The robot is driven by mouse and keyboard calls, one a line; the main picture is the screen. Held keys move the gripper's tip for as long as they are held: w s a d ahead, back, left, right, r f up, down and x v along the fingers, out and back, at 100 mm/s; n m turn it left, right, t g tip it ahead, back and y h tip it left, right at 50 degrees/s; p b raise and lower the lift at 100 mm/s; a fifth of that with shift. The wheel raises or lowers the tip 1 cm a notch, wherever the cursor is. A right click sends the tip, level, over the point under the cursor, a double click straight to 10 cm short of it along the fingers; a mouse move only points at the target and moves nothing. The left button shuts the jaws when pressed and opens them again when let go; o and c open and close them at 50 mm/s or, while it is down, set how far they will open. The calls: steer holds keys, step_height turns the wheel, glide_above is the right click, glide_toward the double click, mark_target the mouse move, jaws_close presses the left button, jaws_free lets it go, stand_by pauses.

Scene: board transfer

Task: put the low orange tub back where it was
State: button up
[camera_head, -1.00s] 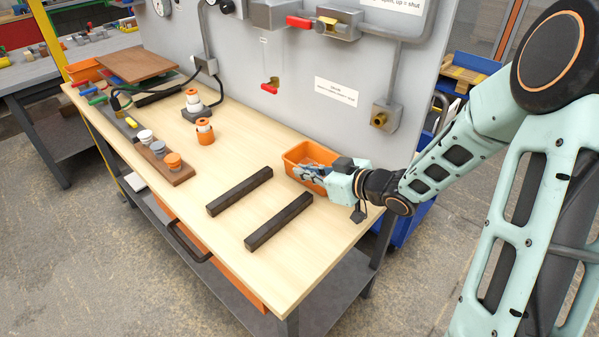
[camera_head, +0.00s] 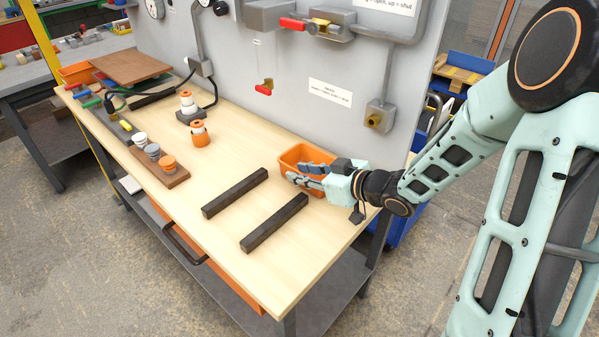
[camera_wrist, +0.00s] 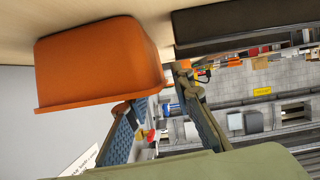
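The low orange tub (camera_head: 294,155) stands at the right end of the bench, close to the grey panel. In the wrist view the tub (camera_wrist: 95,62) fills the upper left, its rim toward the lower edge. My gripper (camera_head: 301,173) is at the tub's near side, and its fingers cover part of the tub. In the wrist view my gripper (camera_wrist: 155,90) has its two blue-padded fingers spread apart, with nothing held between them. One finger is close to the tub's rim; I cannot tell whether it touches.
Two dark bars (camera_head: 235,192) (camera_head: 275,222) lie on the bench left of my gripper. An orange-and-white stacked piece (camera_head: 200,135) and a wooden block with several knobs (camera_head: 158,163) stand farther left. The pale bench top between them is clear.

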steer(key=p+v, duration=0.2)
steer(key=v, duration=0.9)
steer(key=shift+d, duration=0.15)
